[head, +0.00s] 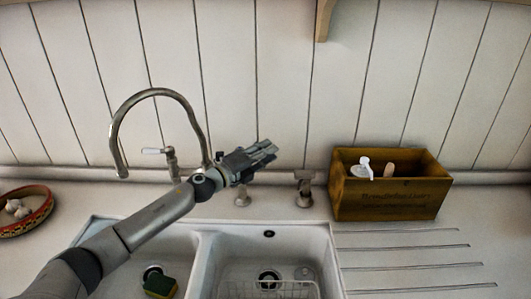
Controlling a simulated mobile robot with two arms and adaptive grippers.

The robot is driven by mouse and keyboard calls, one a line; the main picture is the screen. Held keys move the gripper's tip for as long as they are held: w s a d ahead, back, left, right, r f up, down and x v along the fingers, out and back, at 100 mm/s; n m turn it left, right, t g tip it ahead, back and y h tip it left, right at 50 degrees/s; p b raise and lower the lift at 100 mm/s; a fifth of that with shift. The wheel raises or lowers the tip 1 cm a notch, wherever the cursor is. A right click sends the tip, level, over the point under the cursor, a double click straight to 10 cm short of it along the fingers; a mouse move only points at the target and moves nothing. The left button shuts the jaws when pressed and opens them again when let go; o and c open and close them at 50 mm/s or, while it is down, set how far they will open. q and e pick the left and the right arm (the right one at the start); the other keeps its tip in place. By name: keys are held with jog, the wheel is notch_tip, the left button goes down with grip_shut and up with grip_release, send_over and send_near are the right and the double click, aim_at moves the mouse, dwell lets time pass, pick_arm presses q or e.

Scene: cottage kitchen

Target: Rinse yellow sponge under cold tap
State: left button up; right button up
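The yellow sponge (159,286), with a dark green side, lies in the left basin (182,247) of the white double sink, beside the drain. A tall curved metal tap (152,93) arches over the back left of the sink, its spout end above the left side. My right gripper is out of view. No running water is visible.
Two short metal fittings (304,188) stand behind the sink. A wire rack (268,289) sits in the right basin. A wooden box (390,200) with items stands at right, above a grooved drainboard (410,264). A patterned bowl (30,218) is at far left.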

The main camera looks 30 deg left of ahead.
pick_arm(q)
grip_shut()
